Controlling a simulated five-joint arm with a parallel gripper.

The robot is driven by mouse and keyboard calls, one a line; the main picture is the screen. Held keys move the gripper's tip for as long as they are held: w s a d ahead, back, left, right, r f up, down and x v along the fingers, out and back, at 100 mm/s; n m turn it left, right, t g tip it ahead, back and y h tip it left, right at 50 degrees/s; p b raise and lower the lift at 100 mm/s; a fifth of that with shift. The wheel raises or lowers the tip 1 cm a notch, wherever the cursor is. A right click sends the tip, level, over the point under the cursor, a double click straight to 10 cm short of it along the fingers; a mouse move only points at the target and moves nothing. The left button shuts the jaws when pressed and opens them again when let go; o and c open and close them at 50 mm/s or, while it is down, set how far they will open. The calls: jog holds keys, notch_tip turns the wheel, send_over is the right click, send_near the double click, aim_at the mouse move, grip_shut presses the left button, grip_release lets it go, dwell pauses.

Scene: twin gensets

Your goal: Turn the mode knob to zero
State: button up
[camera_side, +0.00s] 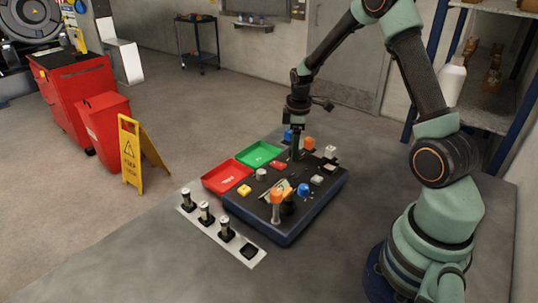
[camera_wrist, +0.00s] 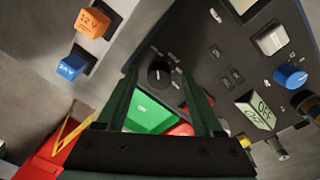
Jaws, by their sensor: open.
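The mode knob appears to be the round black knob (camera_wrist: 160,74) on the dark panel, with small markings around it in the wrist view. My gripper (camera_wrist: 160,72) is open; its two green fingers frame the knob in that view, one to each side. I cannot tell whether they touch it or which marking the knob points to. In the side view my gripper (camera_side: 295,157) points down at the far part of the dark control box (camera_side: 278,234), and the knob cannot be made out there.
A green tray (camera_side: 259,154) and a red tray (camera_side: 227,177) lie left of the box.

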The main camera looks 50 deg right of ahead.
grip_shut()
